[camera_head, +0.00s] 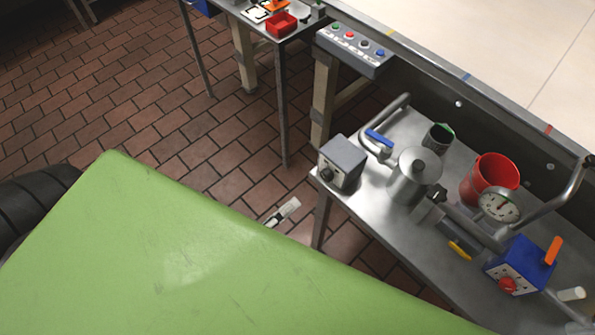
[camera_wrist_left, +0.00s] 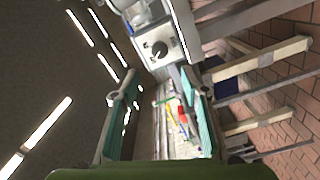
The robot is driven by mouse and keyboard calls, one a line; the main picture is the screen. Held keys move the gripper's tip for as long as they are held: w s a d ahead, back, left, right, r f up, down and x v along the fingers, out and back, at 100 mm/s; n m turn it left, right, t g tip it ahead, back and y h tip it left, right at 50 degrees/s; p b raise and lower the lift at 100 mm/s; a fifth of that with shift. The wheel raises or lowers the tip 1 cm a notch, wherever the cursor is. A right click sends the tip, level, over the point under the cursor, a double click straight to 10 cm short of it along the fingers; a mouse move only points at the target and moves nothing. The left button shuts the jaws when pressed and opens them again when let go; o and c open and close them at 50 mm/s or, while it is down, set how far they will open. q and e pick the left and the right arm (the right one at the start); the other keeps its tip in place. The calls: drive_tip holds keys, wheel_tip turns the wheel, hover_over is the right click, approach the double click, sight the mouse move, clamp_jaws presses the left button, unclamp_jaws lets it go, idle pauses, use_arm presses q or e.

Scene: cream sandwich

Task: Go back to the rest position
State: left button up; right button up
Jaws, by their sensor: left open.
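Only a small light-grey and black tip of my left gripper (camera_head: 284,212) shows in the head view, past the edge of the large green surface of my own arm. The rest of it is hidden behind that surface. In the left wrist view my left gripper (camera_wrist_left: 160,75) has its two teal-lined fingers spread apart with nothing held between them. A grey box with a black knob (camera_wrist_left: 160,50) shows beyond the fingertips there. My right gripper is in neither view.
A steel table (camera_head: 405,235) at right holds a grey knob box (camera_head: 343,162), a metal pot (camera_head: 415,178), a red bucket (camera_head: 490,178), a gauge (camera_head: 499,206) and a blue box (camera_head: 522,262). Another table with a red tray (camera_head: 282,25) stands behind. Tiled floor (camera_head: 150,100) is clear at left.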

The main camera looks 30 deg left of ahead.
use_arm(q)
drive_tip(key=shift+s, duration=0.15)
idle(0.4)
drive_tip(key=s+a+f+m+g+y, duration=0.2)
drive_tip(key=a+f+m+g, duration=0.15)
drive_tip(key=f, duration=0.95)
drive_tip(key=s+a+f+m+g+y, duration=0.2)
drive_tip(key=s+f+m+g, duration=0.15)
drive_tip(key=f, duration=0.95)
drive_tip(key=s+f+m+g+y+b, duration=0.1)
drive_tip(key=s+f+m+g+y, duration=0.1)
drive_tip(key=s+f+m+g, duration=0.3)
drive_tip(key=s+f+g, duration=0.4)
drive_tip(key=s+f, duration=0.7)
drive_tip(key=s, duration=0.3)
drive_tip(key=shift+s+m, duration=0.2)
drive_tip(key=shift+m, duration=0.1)
drive_tip(key=shift+f, duration=0.1)
